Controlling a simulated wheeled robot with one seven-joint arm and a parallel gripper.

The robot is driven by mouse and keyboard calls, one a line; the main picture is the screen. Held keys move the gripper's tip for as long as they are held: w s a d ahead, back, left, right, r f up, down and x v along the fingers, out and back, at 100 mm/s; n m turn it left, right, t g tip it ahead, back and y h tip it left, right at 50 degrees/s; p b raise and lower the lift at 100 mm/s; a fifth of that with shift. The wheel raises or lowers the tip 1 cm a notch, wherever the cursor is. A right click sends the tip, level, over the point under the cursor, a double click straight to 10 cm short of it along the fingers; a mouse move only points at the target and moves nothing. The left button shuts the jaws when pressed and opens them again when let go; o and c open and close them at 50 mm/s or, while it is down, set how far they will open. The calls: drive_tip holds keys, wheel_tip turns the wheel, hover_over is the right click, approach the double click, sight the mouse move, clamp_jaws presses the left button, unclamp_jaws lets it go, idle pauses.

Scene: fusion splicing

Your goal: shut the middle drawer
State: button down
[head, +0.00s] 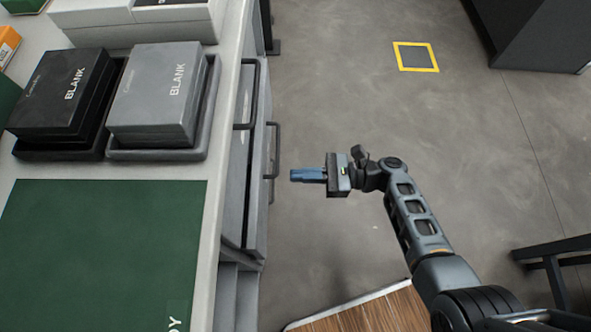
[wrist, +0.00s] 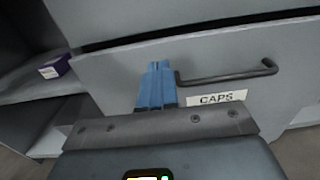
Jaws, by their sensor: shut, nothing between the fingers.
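A grey drawer front (head: 258,200) with a dark bar handle (head: 274,165) shows along the counter's right side in the head view. It appears to stand farther out than the front above it. My gripper (head: 294,175) points left toward this handle, with a small gap in the picture. In the wrist view, my blue fingers (wrist: 155,68) are together and empty before a drawer front (wrist: 115,75) labelled CAPS (wrist: 218,98). They overlap the picture near the left end of its handle (wrist: 232,76). I cannot tell whether they touch it, nor confirm that this is the middle drawer.
Another handle (head: 247,95) juts from the front above. On the counter are a black box (head: 60,90), a grey box (head: 155,95) in trays, and a green mat (head: 95,250). An open shelf holds a purple box (wrist: 55,67).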

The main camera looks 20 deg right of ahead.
drive_tip(key=v, duration=0.8)
drive_tip(key=n+b, duration=0.6)
drive_tip(key=n, duration=1.2)
approach(261, 164)
drive_tip(key=x, duration=0.6)
drive_tip(key=shift+w+a, duration=0.1)
drive_tip(key=shift+a, duration=0.3)
drive_tip(key=b+x, duration=0.1)
drive_tip(key=x, duration=0.2)
drive_tip(key=shift+a+f+b, duration=0.15)
drive_tip(key=shift+b, duration=0.15)
drive_tip(key=shift+w+a+r, duration=0.1)
drive_tip(key=shift+a+r, duration=0.1)
